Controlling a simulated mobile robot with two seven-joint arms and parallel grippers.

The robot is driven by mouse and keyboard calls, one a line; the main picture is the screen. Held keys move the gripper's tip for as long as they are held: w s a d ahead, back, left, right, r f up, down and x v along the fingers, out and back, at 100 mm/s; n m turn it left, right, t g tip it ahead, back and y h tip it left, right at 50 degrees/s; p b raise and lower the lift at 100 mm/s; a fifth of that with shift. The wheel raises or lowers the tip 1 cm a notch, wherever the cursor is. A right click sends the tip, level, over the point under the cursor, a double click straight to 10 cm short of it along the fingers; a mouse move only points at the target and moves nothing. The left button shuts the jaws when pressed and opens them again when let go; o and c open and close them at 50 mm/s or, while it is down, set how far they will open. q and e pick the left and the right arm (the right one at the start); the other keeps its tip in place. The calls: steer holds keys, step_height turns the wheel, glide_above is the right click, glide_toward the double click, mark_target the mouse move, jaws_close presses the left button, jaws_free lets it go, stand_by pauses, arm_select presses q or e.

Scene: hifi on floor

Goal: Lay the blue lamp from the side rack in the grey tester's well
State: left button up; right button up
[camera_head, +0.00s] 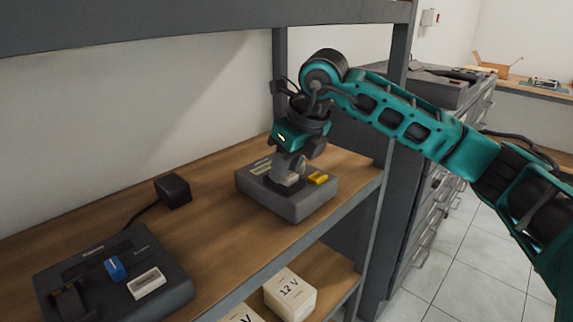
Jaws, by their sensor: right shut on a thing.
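My right gripper (289,177) points down at a grey box (299,207) on the wooden shelf. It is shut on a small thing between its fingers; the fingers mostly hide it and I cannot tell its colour. A yellow block (318,178) sits on this box just right of the fingers, and pale pieces (262,167) show on its left side. A dark grey device (165,302) stands at the front left. On its top are a small blue piece (114,268), a white-rimmed rectangle (147,283) and a black upright part (69,301). My left gripper is out of view.
A black block (173,190) with a cable stands behind the dark device. Bare wooden shelf (222,232) lies between device and box. A rack post (376,215) stands at the right, an upper shelf (190,20) overhead. Boxes marked 12 V (290,294) are below.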

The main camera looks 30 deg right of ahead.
steer(key=o, duration=1.1)
steer(key=shift+r, duration=0.1)
